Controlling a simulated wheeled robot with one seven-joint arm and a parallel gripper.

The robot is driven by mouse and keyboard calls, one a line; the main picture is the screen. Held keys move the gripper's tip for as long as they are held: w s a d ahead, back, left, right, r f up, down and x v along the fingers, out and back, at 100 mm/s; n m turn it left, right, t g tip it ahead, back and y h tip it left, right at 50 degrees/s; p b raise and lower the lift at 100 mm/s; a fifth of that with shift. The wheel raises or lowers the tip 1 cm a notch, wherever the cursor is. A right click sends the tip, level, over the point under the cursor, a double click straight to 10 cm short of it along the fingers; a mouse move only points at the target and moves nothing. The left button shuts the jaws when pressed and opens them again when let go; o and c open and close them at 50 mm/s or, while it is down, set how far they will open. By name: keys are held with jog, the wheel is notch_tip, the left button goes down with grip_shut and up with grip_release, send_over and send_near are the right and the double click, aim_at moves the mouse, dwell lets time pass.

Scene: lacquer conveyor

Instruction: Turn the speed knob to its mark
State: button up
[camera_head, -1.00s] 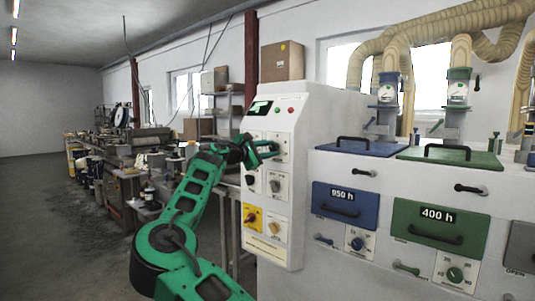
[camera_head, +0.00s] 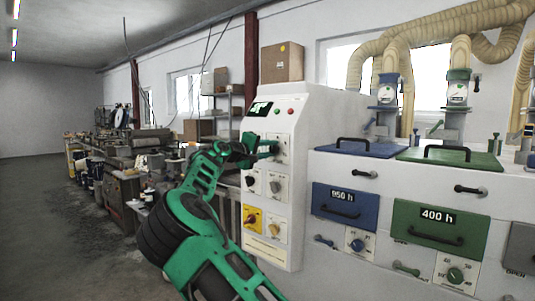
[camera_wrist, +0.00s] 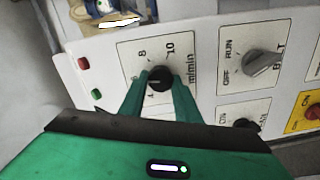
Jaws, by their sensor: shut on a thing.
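The speed knob (camera_wrist: 160,78) is a small black knob on a pale plate (camera_wrist: 128,54) marked m/min, with 8 and 10 readable on its scale. In the wrist view my gripper (camera_wrist: 161,84) has its two green fingers closed on either side of it. The fingers hide part of the scale. A light pointer line shows on the knob, but the mark it is to meet cannot be made out. In the head view my gripper (camera_head: 272,147) reaches the upper part of the white control panel (camera_head: 290,119), and the knob is mostly hidden there.
Beside the knob are a grey RUN/OFF selector (camera_wrist: 262,62), another dark knob (camera_wrist: 243,121) and a red switch on a yellow plate (camera_wrist: 317,113). Red (camera_wrist: 83,63) and green (camera_wrist: 96,94) buttons sit left. Cabinets with a blue drawer (camera_head: 346,202) stand right of the panel.

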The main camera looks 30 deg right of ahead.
jog(key=m, duration=0.4)
jog(key=shift+f, duration=0.3)
jog(key=m, duration=0.5)
jog(key=shift+s+m, duration=0.1)
jog(key=shift+m, duration=0.2)
jog(key=o, duration=1)
jog(key=shift+f+t, duration=0.1)
jog(key=shift+t, duration=0.2)
jog(key=shift+o, duration=0.2)
jog(key=shift+r, duration=0.25)
jog(key=v, duration=1)
jog(key=shift+a, duration=0.35)
